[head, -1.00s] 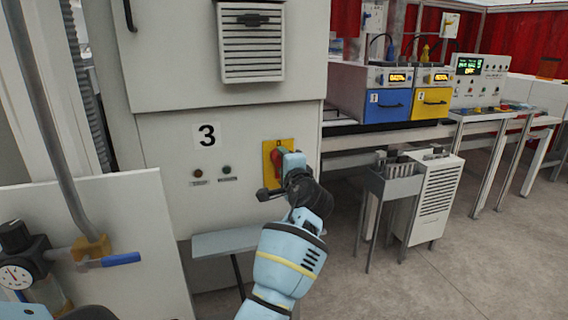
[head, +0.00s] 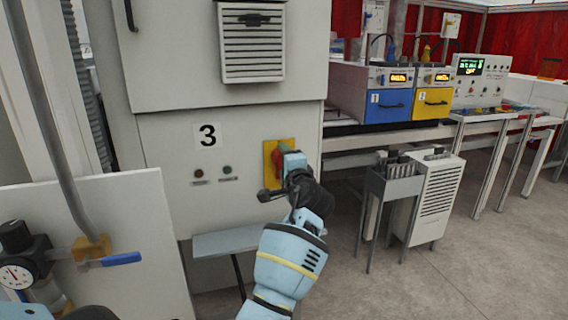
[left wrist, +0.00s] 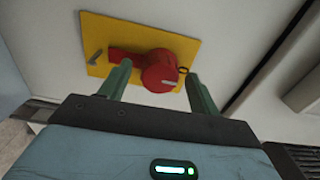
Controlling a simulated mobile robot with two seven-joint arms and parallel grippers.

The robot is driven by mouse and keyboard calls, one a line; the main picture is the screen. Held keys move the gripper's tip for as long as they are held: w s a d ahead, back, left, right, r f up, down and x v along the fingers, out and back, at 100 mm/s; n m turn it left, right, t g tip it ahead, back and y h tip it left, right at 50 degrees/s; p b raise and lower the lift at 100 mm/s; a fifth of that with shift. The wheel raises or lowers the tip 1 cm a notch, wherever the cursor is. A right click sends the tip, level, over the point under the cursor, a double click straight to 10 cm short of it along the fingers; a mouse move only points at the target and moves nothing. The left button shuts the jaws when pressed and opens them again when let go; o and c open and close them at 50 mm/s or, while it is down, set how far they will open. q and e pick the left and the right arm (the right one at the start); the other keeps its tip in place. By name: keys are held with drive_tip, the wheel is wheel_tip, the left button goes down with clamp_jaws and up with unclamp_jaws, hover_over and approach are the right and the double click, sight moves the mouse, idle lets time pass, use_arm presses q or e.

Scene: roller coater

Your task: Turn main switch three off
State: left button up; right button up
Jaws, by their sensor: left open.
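In the left wrist view my left gripper (left wrist: 158,88) is open, with one finger on each side of the red handle's near part. I cannot tell whether the fingers touch it. My right gripper is not in view.
Two small indicator lamps (head: 227,170) sit left of the switch. A grey shelf (head: 228,242) juts out below it. A pressure gauge (head: 15,276) with a blue-handled valve (head: 121,259) stands at the lower left. Open floor lies at the right.

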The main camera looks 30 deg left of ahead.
use_arm(q)
drive_tip(key=v, duration=0.7)
drive_tip(key=shift+s+d, duration=0.25)
drive_tip(key=s+d+f+h, duration=0.2)
drive_tip(key=s+f+h, duration=0.15)
drive_tip(key=f, duration=0.75)
drive_tip(key=s+d+f+h, duration=0.25)
drive_tip(key=s+f, duration=0.25)
drive_tip(key=f, duration=0.6)
drive_tip(key=s+d+f+h, duration=0.2)
drive_tip(key=s+f+h, duration=0.2)
drive_tip(key=f, duration=0.7)
drive_tip(key=s+d+f+n+g+h, duration=0.1)
drive_tip(key=s+f, duration=0.3)
drive_tip(key=s, duration=0.5)
drive_tip(key=s+d+f+n+h, duration=0.3)
drive_tip(key=s+f, duration=0.1)
drive_tip(key=s, duration=0.5)
drive_tip(key=s+d+f+n+g+h, duration=0.1)
drive_tip(key=s+d+f+n, duration=0.1)
drive_tip(key=s+f, duration=0.3)
drive_tip(key=s, duration=0.4)
drive_tip(key=shift+s+d+g+h, duration=0.2)
drive_tip(key=shift+d+g+h, duration=0.1)
drive_tip(key=shift+h, duration=0.1)
drive_tip(key=shift+a, duration=0.1)
drive_tip(key=shift+c, duration=0.4)
